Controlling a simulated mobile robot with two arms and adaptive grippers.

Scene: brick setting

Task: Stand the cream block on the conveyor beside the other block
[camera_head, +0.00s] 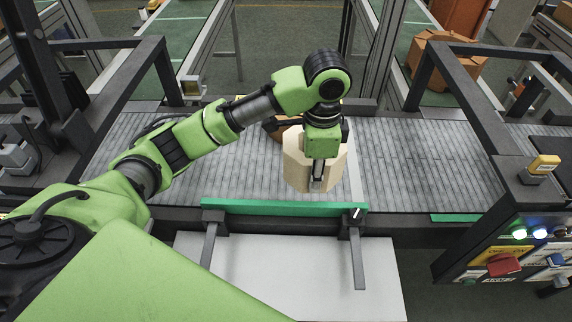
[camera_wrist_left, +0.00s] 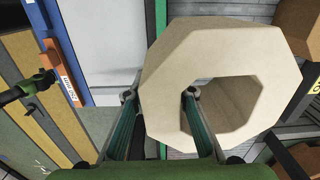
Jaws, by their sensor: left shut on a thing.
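The cream block (camera_head: 296,165) is a thick eight-sided ring with a hole through it. My left gripper (camera_head: 318,180) is shut on its wall. In the left wrist view, the gripper (camera_wrist_left: 160,95) has one finger inside the hole of the block (camera_wrist_left: 215,45) and one outside. The block is over the grey conveyor (camera_head: 225,180), close to its front edge; I cannot tell whether it touches the belt. A brown block (camera_head: 272,127) is on the conveyor just behind it, mostly hidden by the cream block and my arm. My right gripper is out of view.
A green rail (camera_head: 280,208) runs along the conveyor's front edge, above a white plate (camera_head: 275,265). Dark frames (camera_head: 460,90) stand over the belt at both sides. A control panel (camera_head: 515,250) is at the right front. The belt is clear left and right of the blocks.

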